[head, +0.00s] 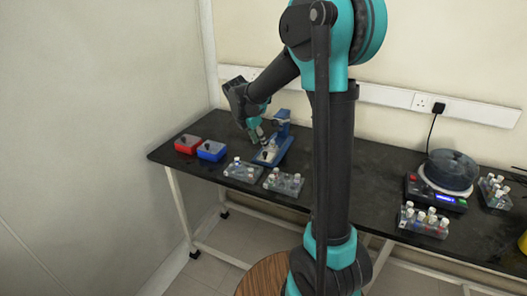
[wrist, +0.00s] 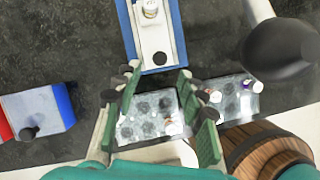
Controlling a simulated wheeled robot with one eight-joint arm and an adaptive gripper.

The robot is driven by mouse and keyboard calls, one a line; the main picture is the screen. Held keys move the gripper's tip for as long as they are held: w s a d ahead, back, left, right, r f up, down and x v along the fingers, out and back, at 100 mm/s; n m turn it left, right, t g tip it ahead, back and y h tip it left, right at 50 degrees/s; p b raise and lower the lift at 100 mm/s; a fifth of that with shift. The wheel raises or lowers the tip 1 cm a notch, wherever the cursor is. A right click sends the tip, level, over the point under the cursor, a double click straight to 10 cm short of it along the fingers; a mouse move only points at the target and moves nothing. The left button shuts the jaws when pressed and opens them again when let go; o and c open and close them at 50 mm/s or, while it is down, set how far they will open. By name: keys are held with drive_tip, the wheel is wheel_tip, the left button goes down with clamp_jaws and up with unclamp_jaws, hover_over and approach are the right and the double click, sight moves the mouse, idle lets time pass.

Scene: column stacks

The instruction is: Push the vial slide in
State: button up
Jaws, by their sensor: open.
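The vial slide (wrist: 154,38) is a white tray on a blue stand (wrist: 180,35). It carries a white-capped vial (wrist: 150,10) and has a black knob (wrist: 160,58) at its near end. In the head view the slide (head: 266,155) sticks out of the blue stand (head: 284,134) toward the front of the bench. My gripper (wrist: 157,82) is open, its green fingers on either side with nothing between them. In the wrist view its tips lie just below the knob, apart from it. In the head view my gripper (head: 257,136) hangs beside the stand; the exact gap is unclear.
Two clear vial racks (head: 243,171) (head: 284,182) stand in front of the slide. A red box (head: 187,144) and a blue box (head: 211,150) are at left. A centrifuge (head: 445,180) and more racks are at right. The bench between is clear.

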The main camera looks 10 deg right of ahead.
sight(264, 153)
drive_tip(key=x, duration=0.6)
clamp_jaws()
drive_tip(key=shift+w+d, duration=0.1)
idle(0.3)
